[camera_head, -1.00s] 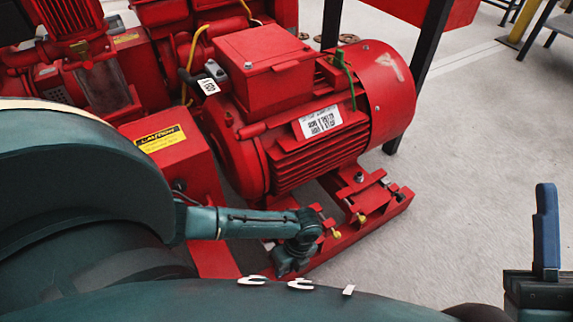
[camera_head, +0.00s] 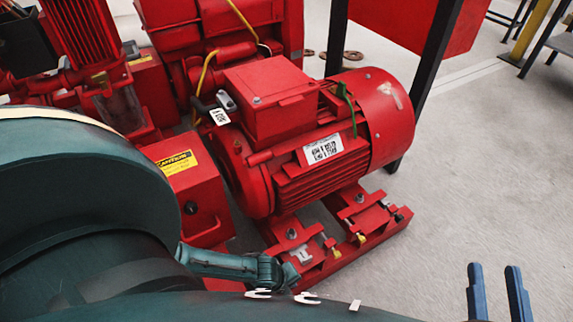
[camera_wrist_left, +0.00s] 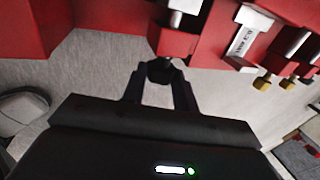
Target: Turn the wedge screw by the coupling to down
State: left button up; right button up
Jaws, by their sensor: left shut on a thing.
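In the left wrist view, a dark round screw head (camera_wrist_left: 160,70) sits below a red block (camera_wrist_left: 176,43); it looks like the wedge screw by the coupling. My left gripper (camera_wrist_left: 160,77) is shut on it, one black finger on each side. Which way the screw's wedge points cannot be told. In the head view my left arm covers this spot. The red motor (camera_head: 315,178) stands on a red base rail (camera_head: 345,262). My right gripper (camera_head: 494,267) is open and empty over the floor, its two blue fingers apart.
Screws with yellow tips (camera_head: 361,239) stick out along the motor's base; they also show in the wrist view (camera_wrist_left: 262,84). A red guard with a caution label (camera_head: 177,162) stands left of the motor. Black legs (camera_head: 425,80) stand behind it.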

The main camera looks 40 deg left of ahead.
dwell(0.3)
pick_arm(q)
jog(key=o, duration=1)
jog(key=shift+r, duration=0.1)
pick_arm(e)
jog(key=shift+r, duration=0.1)
pick_arm(q)
jog(key=shift+s+r+p, duration=0.1)
jog(key=shift+r+p, duration=0.2)
jog(key=shift+p, duration=0.15)
jog(key=p+v, duration=1.2)
jog(key=p, duration=0.1)
jog(key=shift+s+a+r, duration=0.1)
jog(key=shift+s, duration=0.15)
pick_arm(e)
jog(key=s+d+m+g+h, duration=0.1)
jog(key=s+g+h, duration=0.1)
jog(key=s+d+r+m+g+h, duration=0.1)
jog(key=s+d+g+h, duration=0.1)
jog(key=h, duration=0.1)
jog(key=shift+d+g, duration=0.3)
jog(key=shift+f, duration=0.1)
